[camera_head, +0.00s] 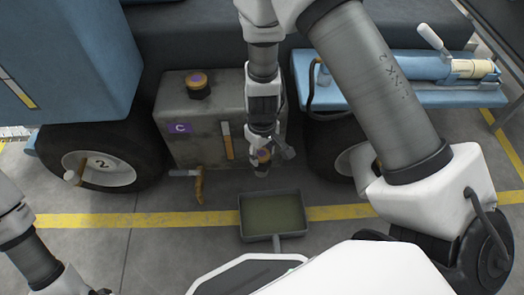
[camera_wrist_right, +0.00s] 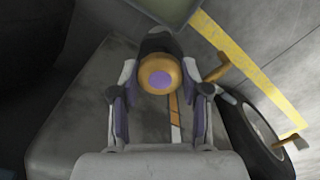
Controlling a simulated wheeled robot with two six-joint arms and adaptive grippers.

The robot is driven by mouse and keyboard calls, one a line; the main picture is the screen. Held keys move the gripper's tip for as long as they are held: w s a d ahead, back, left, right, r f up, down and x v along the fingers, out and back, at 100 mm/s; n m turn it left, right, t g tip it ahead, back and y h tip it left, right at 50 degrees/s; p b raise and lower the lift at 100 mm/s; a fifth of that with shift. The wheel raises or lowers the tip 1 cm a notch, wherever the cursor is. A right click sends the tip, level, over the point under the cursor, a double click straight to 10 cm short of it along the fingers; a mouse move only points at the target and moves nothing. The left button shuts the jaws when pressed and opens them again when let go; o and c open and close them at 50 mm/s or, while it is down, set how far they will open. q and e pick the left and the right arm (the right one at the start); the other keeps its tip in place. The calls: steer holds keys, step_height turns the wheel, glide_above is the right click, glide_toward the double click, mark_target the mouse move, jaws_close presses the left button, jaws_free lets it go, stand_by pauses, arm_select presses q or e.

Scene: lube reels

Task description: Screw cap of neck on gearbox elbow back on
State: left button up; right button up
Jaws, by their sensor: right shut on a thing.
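The gearbox (camera_head: 205,130) is a worn grey box with a purple "C" label, between the wheels. An orange cap with a purple top (camera_head: 264,156) is low at its right side; it shows larger in the right wrist view (camera_wrist_right: 160,78). My right gripper (camera_head: 263,150) points down with its fingers on either side of this cap, shut on it. A dark neck of the elbow (camera_wrist_right: 158,43) shows just beyond the cap; whether the cap is seated on it cannot be told. My left arm enters at the lower left, its gripper out of view.
A grey drip tray (camera_head: 242,222) lies on the floor. A wheel (camera_head: 105,160) stands left.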

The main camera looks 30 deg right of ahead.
steer(key=shift+f+b, duration=0.55)
stand_by(0.4)
steer(key=shift+r+m+p, duration=0.2)
steer(key=shift+m+p, duration=0.5)
steer(key=m+p, duration=0.1)
steer(key=m, duration=0.2)
steer(key=shift+f+m, duration=0.2)
steer(key=shift+m, duration=0.2)
steer(key=shift+r+m+p, duration=0.2)
steer(key=shift+m+p, duration=0.45)
steer(key=shift+m, duration=1.25)
steer(key=shift+f+m, duration=0.2)
steer(key=shift+m, duration=0.5)
